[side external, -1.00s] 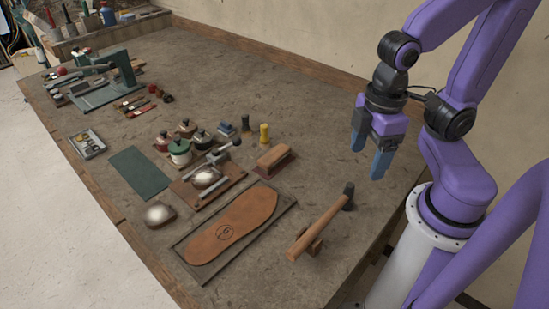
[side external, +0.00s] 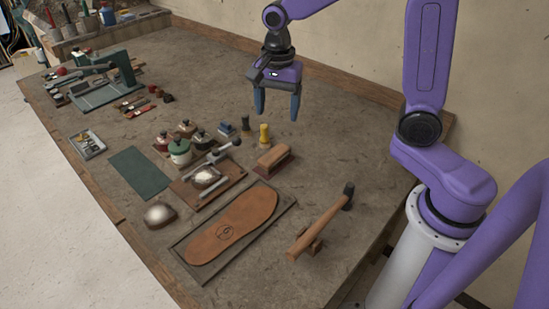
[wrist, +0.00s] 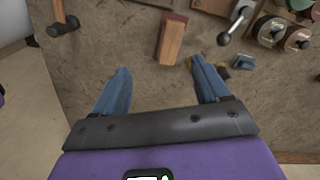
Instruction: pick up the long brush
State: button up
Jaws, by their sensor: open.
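The long brush (side external: 275,159), a wooden block over dark red bristles, lies on the workbench right of the tool board in the side view. In the wrist view the brush (wrist: 171,38) lies beyond the fingertips, roughly between their lines. My gripper (side external: 277,112) is open and empty, pointing down well above the bench. In the side view it appears above the brush in the picture, toward the wall. In the wrist view its two blue fingers (wrist: 160,68) are spread wide with bare bench between them.
A yellow spool (side external: 264,134) and small blue pieces (side external: 226,128) stand near the brush. A hammer (side external: 323,222) lies to the right, and a leather sole (side external: 233,225) on a dark board in front. Several lidded pots (side external: 180,150) stand left.

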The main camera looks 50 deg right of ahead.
jog(key=w+d+m, duration=0.2)
jog(key=w+m, duration=0.1)
jog(key=m, duration=0.1)
send_over(274, 153)
jog(key=f, duration=1.2)
jog(key=shift+a+f, duration=0.2)
jog(key=shift+f, duration=0.05)
jog(key=shift+s+d+f, duration=0.1)
jog(key=shift+f, duration=1.25)
jog(key=shift+d+f, duration=0.1)
jog(key=shift+f, duration=1.25)
jog(key=c, duration=1.1)
jog(key=shift+r, duration=0.2)
